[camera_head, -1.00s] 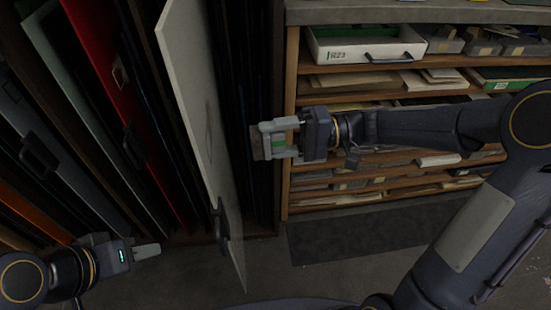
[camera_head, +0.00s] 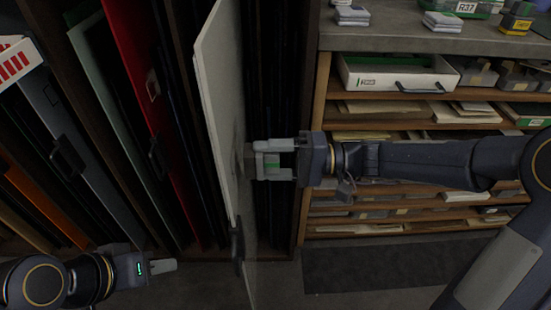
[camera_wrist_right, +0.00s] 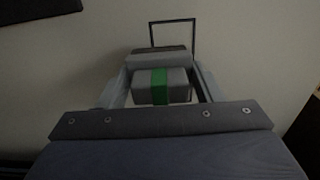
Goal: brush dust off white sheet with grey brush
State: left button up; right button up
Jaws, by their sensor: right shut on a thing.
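The white sheet (camera_head: 222,90) stands upright, edge-on, pulled out from the rack in the head view, with a dark handle (camera_head: 237,245) low on its front edge. It fills the background of the right wrist view (camera_wrist_right: 60,75), where a thin dark square outline is marked on it. My right gripper (camera_head: 262,160) is shut on the grey brush (camera_head: 270,166), which has a green band (camera_wrist_right: 159,86). The brush's far end is at the sheet's right face; exact contact is hard to tell. A faint grey smudge shows on the sheet there. My left gripper (camera_head: 162,266) is low at the left, apart from the sheet; its jaw gap is unclear.
Other upright panels, including a red one (camera_head: 135,80) and an orange one (camera_head: 50,215), fill the rack at the left. A shelf unit with a white drawer (camera_head: 398,72) and papers stands at the right. Dark slots lie between.

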jog(key=shift+a+b, duration=0.35)
jog(key=shift+a, duration=0.6)
dwell(0.5)
